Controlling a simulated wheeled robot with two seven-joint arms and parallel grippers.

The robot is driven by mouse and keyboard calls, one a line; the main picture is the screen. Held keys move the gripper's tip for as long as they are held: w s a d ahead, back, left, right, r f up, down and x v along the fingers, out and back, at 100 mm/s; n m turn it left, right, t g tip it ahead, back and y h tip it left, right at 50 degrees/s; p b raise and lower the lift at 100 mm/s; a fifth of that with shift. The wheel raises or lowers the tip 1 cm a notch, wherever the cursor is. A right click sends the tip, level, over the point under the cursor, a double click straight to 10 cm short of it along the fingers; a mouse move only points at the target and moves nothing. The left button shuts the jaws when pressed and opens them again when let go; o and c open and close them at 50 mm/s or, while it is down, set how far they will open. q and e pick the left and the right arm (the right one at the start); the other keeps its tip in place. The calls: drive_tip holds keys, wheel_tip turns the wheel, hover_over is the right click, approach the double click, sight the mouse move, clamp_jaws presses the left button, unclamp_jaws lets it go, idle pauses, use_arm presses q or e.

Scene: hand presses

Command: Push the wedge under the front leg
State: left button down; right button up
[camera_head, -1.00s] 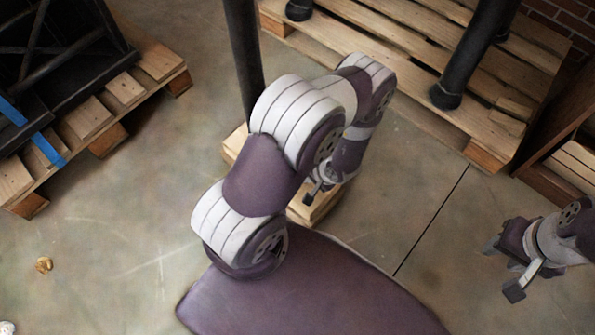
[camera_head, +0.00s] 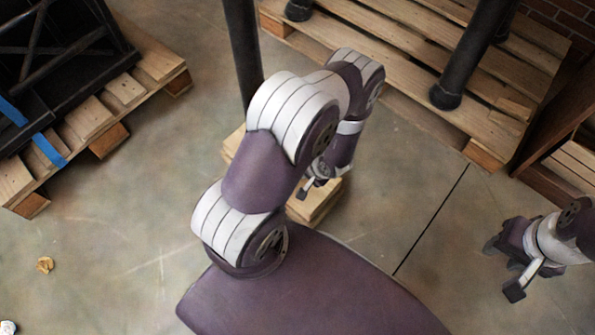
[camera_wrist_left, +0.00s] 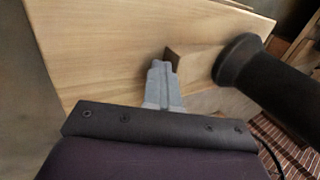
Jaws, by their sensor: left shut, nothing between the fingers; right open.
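The wooden wedge (camera_wrist_left: 173,60) shows in the left wrist view, small and brown with a dark end face. It lies on a pale wooden board (camera_wrist_left: 100,50), between my left fingertips and the round foot of the black front leg (camera_wrist_left: 240,58). My left gripper (camera_wrist_left: 158,66) is shut and empty, its tips at or very near the wedge's end; I cannot tell if they touch. In the head view the leg (camera_head: 243,55) rises behind my left arm, which hides its foot and the wedge. The left gripper (camera_head: 305,189) is low over the board (camera_head: 322,203). My right gripper (camera_head: 499,272) is open and empty.
A pallet with black posts (camera_head: 410,60) stands at the back right. Another pallet (camera_head: 90,118), with a dark frame and blue tape, is at the left. A wooden crate (camera_head: 570,160) is at the right edge. The concrete floor between is mostly clear.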

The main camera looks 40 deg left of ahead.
use_arm(q)
drive_tip(key=shift+a, duration=0.2)
drive_tip(key=shift+w+a, duration=0.1)
drive_tip(key=shift+a, duration=1.15)
drive_tip(key=shift+w+a+p, duration=0.15)
drive_tip(key=shift+a+p, duration=0.2)
drive_tip(key=shift+a, duration=0.5)
drive_tip(key=shift+d+p, duration=0.45)
drive_tip(key=shift+d, duration=1.1)
drive_tip(key=a+p+v, duration=0.1)
drive_tip(key=p+v, duration=0.6)
drive_tip(key=shift+a+r, duration=0.2)
drive_tip(key=shift+r, duration=0.25)
